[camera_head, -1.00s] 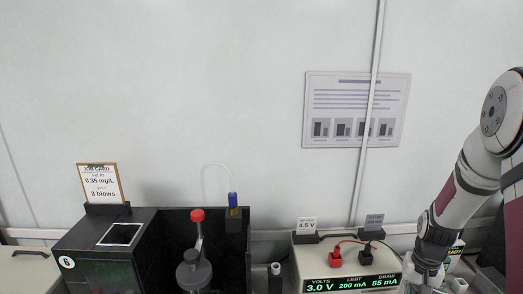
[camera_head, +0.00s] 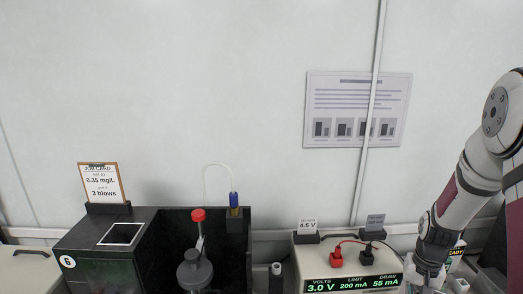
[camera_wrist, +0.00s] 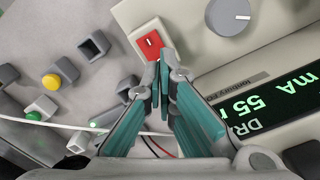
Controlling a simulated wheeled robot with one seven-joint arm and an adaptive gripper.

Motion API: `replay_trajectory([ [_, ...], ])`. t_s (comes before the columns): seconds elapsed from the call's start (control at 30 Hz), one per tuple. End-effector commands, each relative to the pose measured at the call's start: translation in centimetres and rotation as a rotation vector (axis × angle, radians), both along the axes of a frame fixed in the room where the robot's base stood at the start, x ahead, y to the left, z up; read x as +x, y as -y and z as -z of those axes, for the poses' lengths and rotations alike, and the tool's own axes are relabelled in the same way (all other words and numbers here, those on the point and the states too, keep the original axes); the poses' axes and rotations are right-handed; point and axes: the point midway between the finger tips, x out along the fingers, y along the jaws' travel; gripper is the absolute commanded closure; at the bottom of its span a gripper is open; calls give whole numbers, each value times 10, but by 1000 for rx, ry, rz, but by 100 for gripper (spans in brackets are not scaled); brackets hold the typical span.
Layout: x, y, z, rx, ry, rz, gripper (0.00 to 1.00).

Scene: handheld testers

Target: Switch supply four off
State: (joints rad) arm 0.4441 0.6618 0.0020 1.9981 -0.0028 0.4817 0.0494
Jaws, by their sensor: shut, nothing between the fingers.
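The supply (camera_head: 310,262) stands at the lower right in the head view, a pale box whose lit green display (camera_head: 350,284) reads 3.0 V, 200 mA and 55 mA. In the wrist view, a red rocker switch (camera_wrist: 151,44) in a pale housing sits beside the supply's front panel, which carries a grey knob (camera_wrist: 228,16) and part of the display (camera_wrist: 275,100). My gripper (camera_wrist: 163,68) is shut and empty, its fingertips just below the red switch in the picture. I cannot tell whether they touch it. No supply number is readable.
Red and black plugs (camera_head: 336,260) with leads sit on the supply top, near a 4.5 V card (camera_head: 307,225). A black box (camera_head: 95,240) stands left.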

Motion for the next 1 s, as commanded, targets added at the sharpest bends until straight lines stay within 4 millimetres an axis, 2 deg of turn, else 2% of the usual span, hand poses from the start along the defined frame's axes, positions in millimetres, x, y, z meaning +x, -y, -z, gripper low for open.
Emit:
replay_trajectory([
  [1.0, 0, 0, 7, 0, 0, 0, 100],
])
